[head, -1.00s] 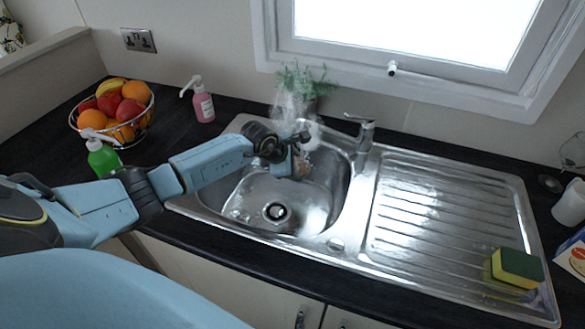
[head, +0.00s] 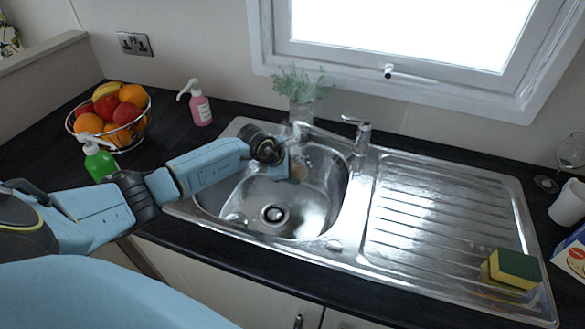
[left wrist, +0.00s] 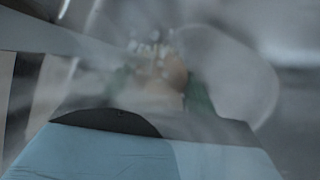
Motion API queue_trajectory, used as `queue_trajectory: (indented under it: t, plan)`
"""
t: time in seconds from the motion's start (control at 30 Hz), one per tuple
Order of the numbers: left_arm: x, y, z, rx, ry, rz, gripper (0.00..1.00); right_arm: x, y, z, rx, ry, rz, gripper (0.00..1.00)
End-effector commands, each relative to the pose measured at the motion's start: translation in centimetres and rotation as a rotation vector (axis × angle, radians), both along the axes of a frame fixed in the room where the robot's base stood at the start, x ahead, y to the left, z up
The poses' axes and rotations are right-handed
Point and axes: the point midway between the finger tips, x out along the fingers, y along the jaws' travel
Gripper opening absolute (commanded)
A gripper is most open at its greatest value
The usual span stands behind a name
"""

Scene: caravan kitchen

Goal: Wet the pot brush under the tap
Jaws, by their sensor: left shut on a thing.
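In the head view my gripper and wrist mostly hide the brush. The chrome tap (head: 362,138) stands behind the bowl, its spout reaching left towards my gripper. No clear stream of water shows in the head view. My right gripper is in neither view.
A ribbed drainer (head: 440,215) with a yellow and green sponge (head: 516,268) lies to the right. A plant (head: 300,88), a pink soap bottle (head: 200,105), a green bottle (head: 99,160) and a fruit basket (head: 140,130) stand behind and left of the sink.

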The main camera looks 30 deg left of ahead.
Motion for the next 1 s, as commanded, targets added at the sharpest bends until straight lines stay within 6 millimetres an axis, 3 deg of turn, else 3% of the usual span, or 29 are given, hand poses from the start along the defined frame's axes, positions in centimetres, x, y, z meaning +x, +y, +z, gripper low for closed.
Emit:
queue_trajectory:
  t: [0.47, 1.0]
  plan:
    - [-0.3, 0.0, 0.2, 0.0, 0.001, 0.0, 0.33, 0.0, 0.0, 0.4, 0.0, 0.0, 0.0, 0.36]
    - [-7.2, -1.7, 2.0, 0.0, 0.003, -0.001, 0.33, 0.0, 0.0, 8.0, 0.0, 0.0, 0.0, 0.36]
